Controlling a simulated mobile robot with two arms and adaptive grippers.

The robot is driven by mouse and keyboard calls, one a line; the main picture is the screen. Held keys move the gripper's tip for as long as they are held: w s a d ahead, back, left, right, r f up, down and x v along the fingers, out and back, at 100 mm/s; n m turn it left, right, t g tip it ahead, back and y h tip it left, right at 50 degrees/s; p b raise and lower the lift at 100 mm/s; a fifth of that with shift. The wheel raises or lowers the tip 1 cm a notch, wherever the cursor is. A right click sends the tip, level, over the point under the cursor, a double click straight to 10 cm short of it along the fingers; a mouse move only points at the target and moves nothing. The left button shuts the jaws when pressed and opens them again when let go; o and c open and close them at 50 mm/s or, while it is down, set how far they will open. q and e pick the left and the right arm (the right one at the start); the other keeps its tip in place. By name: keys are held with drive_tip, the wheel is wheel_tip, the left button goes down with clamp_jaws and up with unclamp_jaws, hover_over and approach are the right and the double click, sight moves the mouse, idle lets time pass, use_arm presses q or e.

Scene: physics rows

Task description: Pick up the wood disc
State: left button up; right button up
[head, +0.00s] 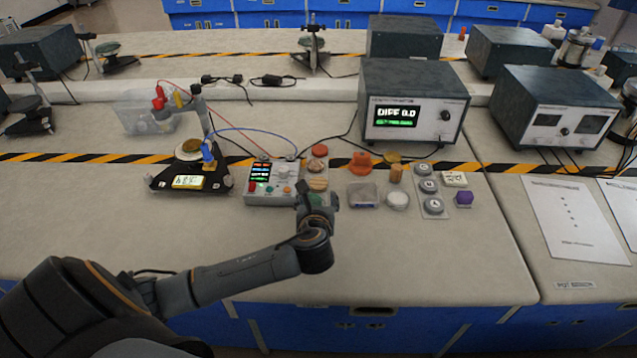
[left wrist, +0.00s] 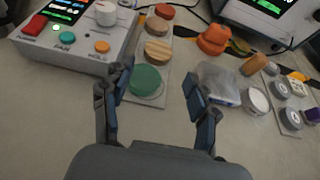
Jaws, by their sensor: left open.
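The wood disc (head: 317,184) is pale with a striped grain and lies on a narrow grey strip on the bench; it also shows in the left wrist view (left wrist: 158,50). On the same strip are a green disc (left wrist: 146,82) nearer to me, then a brown disc (left wrist: 157,27) and a red disc (left wrist: 165,11) beyond the wood disc. My left gripper (head: 318,204) is open and empty. In the left wrist view its fingers (left wrist: 157,88) spread around the green disc's area, with the wood disc further out. My right gripper is not in view.
A control box (head: 268,184) with buttons stands close on the left of the strip. A clear block (head: 364,195), an orange piece (head: 361,163) and a white round dish (head: 397,199) lie on the right. The bench front (head: 420,255) is clear.

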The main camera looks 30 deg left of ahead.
sight(318, 186)
use_arm(q)
drive_tip(key=x, duration=0.4)
drive_tip(key=shift+s+d+f, duration=0.1)
drive_tip(key=shift+w+a+f, duration=0.3)
drive_tip(key=shift+w, duration=0.1)
drive_tip(key=x, duration=0.3)
drive_tip(key=shift+w+a+f, duration=0.1)
drive_tip(key=shift+w+f, duration=0.05)
drive_tip(key=shift+f, duration=0.2)
drive_tip(key=shift+w+a+f, duration=0.15)
drive_tip(key=shift+w, duration=0.15)
drive_tip(key=shift+c, duration=0.5)
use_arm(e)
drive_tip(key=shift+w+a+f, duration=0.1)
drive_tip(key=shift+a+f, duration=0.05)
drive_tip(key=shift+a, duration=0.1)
use_arm(q)
drive_tip(key=c, duration=0.3)
drive_tip(key=shift+c, duration=1.1)
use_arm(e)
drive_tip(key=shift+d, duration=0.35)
